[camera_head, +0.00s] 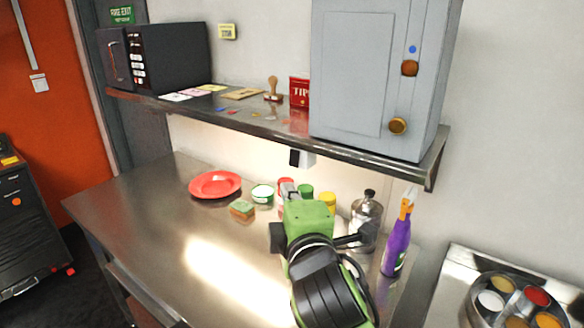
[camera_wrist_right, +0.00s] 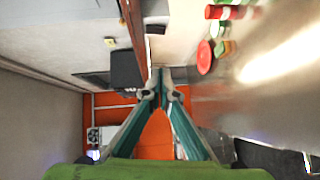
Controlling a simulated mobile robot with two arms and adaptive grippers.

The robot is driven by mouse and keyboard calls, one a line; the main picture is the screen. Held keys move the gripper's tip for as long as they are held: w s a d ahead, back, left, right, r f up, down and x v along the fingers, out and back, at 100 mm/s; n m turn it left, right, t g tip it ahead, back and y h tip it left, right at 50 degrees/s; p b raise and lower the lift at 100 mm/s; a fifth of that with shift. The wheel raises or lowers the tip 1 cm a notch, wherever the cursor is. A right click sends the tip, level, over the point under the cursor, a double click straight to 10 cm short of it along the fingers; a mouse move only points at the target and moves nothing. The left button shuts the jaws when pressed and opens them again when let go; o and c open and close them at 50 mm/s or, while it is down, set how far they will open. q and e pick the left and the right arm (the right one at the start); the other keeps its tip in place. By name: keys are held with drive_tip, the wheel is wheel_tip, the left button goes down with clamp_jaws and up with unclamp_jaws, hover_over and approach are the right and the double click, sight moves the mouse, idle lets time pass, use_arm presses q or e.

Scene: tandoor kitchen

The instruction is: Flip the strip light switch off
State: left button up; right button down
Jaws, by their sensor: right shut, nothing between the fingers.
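A small switch (camera_head: 304,159), a white box with a black part at its left, is on the wall just under the shelf in the head view. I cannot make out its lever position. The wall under the shelf is brightly lit. The switch is not clear in that view. My left gripper is not in view.
The steel shelf (camera_head: 223,111) overhangs the counter (camera_head: 140,215) and holds a grey cabinet (camera_head: 352,75) and microwave (camera_head: 160,55). The counter's left is clear.

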drive_tip(key=p, duration=0.3)
approach(292, 162)
drive_tip(key=w+a, duration=0.3)
drive_tip(key=a, duration=0.1)
drive_tip(key=w+d, duration=0.1)
drive_tip(key=w+d+p, duration=0.1)
drive_tip(key=w, duration=0.1)
drive_tip(key=shift+d+f, duration=0.35)
drive_tip(key=shift+a, duration=0.1)
drive_tip(key=shift+w+d+f+t+b, duration=0.3)
drive_tip(key=shift+f+b, duration=0.15)
drive_tip(key=shift+b, duration=0.3)
drive_tip(key=shift+r+n, duration=0.3)
drive_tip(key=shift+n, duration=0.1)
